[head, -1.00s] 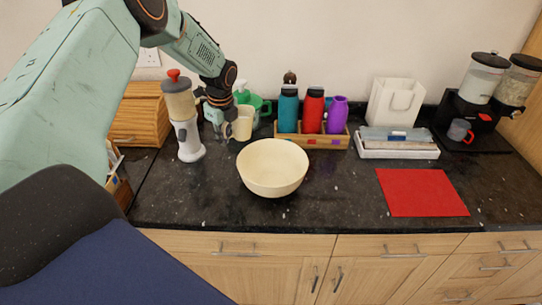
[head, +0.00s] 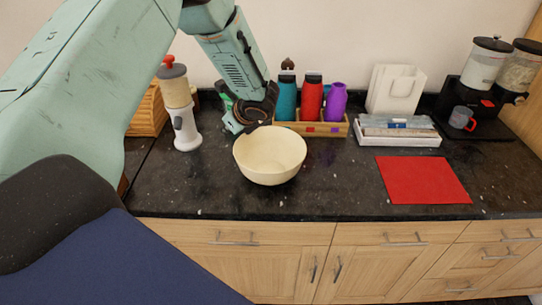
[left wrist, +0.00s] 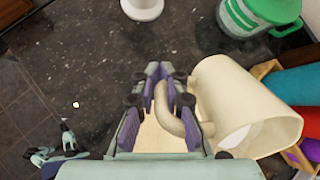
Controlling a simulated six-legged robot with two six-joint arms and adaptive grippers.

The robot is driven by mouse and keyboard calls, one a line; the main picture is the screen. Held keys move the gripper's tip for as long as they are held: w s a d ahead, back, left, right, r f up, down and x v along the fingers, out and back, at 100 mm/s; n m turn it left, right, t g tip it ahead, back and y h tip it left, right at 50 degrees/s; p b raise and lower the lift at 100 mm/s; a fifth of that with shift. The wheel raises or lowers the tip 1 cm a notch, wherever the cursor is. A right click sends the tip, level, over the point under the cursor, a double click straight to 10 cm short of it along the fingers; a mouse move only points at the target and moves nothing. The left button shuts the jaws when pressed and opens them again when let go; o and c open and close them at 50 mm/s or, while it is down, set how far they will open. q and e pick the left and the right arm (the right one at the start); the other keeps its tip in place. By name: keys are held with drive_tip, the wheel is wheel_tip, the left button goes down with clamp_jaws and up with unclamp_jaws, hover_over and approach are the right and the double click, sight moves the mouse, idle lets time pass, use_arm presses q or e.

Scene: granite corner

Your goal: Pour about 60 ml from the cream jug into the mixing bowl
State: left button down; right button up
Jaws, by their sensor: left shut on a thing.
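The cream mixing bowl (head: 268,160) stands upright on the dark counter in the head view. My left gripper (head: 236,124) is low at the bowl's back left rim, with the wrist above it. In the left wrist view my left gripper (left wrist: 160,100) is shut on the handle of the cream jug (left wrist: 222,88). The jug lies slanted across that picture, its open mouth toward the lower right. The jug is hidden behind my arm in the head view. I cannot see any liquid stream. My right gripper is not in view.
A white grinder with a red knob (head: 183,118) stands left of the bowl. Behind are a wooden holder (head: 318,129) with teal, red and purple bottles, and a green container (left wrist: 256,14). A red mat (head: 422,179) lies at right. The counter between bowl and mat is clear.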

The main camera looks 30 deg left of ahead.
use_arm(q)
drive_tip(key=shift+a+y+b, duration=0.2)
drive_tip(key=shift+y+b, duration=0.1)
drive_tip(key=shift+b, duration=0.05)
drive_tip(key=shift+r+y+b, duration=0.4)
drive_tip(key=shift+r+b, duration=0.05)
drive_tip(key=shift+r, duration=0.05)
drive_tip(key=y+b, duration=0.1)
drive_tip(key=b, duration=0.2)
drive_tip(key=shift+t+y, duration=0.4)
drive_tip(key=shift+a+r, duration=0.1)
drive_tip(key=shift+a, duration=0.05)
